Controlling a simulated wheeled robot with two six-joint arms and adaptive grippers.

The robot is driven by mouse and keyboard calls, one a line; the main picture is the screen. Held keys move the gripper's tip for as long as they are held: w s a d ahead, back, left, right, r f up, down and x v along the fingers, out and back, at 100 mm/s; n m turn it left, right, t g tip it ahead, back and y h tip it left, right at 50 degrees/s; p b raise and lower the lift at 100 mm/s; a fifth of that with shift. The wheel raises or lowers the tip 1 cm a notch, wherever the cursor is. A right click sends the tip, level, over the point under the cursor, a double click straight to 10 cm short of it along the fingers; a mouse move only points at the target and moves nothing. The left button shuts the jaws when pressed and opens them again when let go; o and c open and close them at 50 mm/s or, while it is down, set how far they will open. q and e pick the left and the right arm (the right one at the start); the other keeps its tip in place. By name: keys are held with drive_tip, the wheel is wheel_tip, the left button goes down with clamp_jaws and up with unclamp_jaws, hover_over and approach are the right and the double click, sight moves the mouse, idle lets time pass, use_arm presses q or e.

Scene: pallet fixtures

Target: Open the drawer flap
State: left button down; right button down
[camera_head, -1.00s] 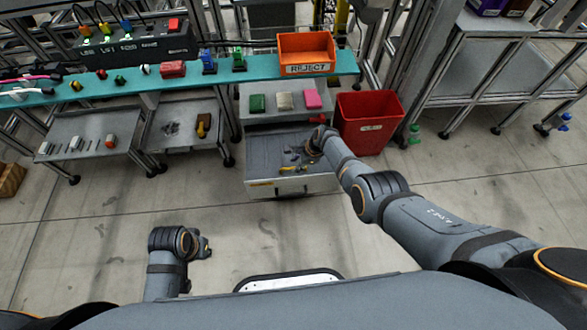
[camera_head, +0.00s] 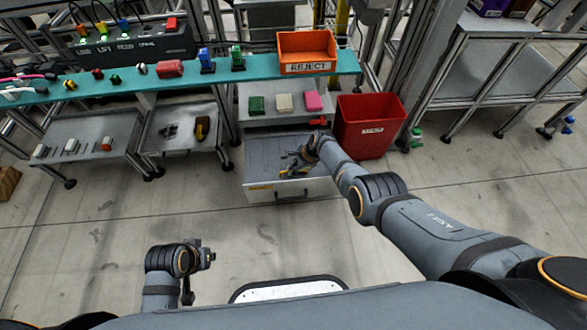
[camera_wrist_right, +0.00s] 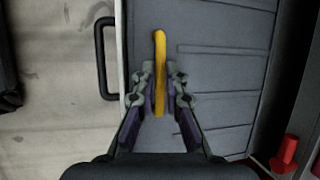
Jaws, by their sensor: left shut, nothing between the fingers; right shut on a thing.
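The grey drawer (camera_head: 263,153) under the small shelf stands pulled out. Its pale front panel (camera_head: 312,187) faces me, and a black handle (camera_wrist_right: 104,58) on that front shows in the right wrist view. My right gripper (camera_head: 290,168) is over the drawer, near its front; the wrist view shows it (camera_wrist_right: 161,97) shut on a yellow tool handle (camera_wrist_right: 160,50) above the drawer floor. I cannot tell whether the tool touches the floor. My left gripper (camera_head: 208,255) is shut and empty, low over the floor, away from the drawer.
A red bin (camera_head: 368,126) stands right of the drawer. Above the drawer, a shelf (camera_head: 262,92) holds green, white and pink blocks; an orange reject tray (camera_head: 307,48) sits on the teal bench (camera_head: 220,72). The floor in front is clear.

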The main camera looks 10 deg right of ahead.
drive_tip(key=shift+r, duration=0.1)
